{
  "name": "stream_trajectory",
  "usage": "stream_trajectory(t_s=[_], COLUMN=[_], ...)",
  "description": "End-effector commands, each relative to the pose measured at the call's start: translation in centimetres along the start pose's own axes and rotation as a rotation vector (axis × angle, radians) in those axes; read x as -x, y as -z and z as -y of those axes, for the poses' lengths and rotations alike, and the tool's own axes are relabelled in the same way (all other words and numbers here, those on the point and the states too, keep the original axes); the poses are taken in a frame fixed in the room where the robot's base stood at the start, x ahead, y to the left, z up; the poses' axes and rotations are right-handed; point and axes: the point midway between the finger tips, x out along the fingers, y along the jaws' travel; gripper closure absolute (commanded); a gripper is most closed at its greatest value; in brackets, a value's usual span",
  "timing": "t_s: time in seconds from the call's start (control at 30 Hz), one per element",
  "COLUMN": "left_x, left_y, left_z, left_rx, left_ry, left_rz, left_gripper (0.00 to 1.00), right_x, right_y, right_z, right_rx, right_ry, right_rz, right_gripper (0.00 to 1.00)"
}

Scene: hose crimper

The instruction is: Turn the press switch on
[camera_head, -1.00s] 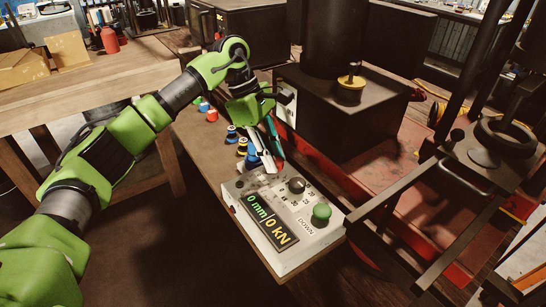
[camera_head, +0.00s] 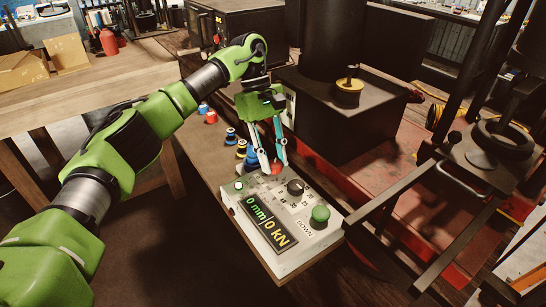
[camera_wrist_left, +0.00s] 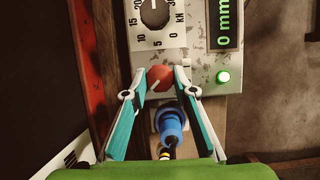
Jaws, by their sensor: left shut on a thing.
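The press control box (camera_head: 300,240) is pale, with a lit display (camera_head: 268,221) reading 0 mm and 0 kN. Its red round knob (camera_wrist_left: 159,78), taken as the press switch, sits at the box's near edge in the wrist view, with a pale slanted mark. It also shows in the head view (camera_head: 276,169). My left gripper (camera_head: 274,168) reaches down from above, its fingertips shut on the knob's two sides. A small green light (camera_wrist_left: 223,76) glows beside the knob. My right gripper is not in view.
A black dial (camera_head: 296,187) and a green button (camera_head: 320,214) marked DOWN sit on the box. A blue fitting (camera_wrist_left: 171,125) stands close to the knob, between my fingers in the wrist view. The dark press (camera_head: 335,110) stands behind.

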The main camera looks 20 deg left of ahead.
Motion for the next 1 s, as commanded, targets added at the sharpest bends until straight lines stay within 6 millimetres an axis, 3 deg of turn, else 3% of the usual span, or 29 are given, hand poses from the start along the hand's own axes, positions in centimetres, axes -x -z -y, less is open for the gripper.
stream_trajectory(t_s=[0.33,0.37,0.4,0.77,1.0], left_x=[-0.1,-0.1,-0.1,0.1,3.1], left_y=[0.0,0.0,0.0,0.0,-0.1], left_z=[0.0,0.0,0.0,0.0,-0.1], left_rx=[-0.004,-0.003,-0.003,-0.002,-0.002], left_ry=[0.004,0.004,0.003,0.002,-0.002], left_rz=[0.000,0.000,0.000,0.000,-0.002], left_gripper=[0.96,0.69,0.59,0.58,0.58], right_x=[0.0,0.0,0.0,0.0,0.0], right_y=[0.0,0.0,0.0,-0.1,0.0], right_z=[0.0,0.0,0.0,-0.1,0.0], right_rx=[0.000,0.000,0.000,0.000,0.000], right_ry=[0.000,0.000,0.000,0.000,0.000], right_rz=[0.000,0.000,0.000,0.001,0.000], right_gripper=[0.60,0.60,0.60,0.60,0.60])
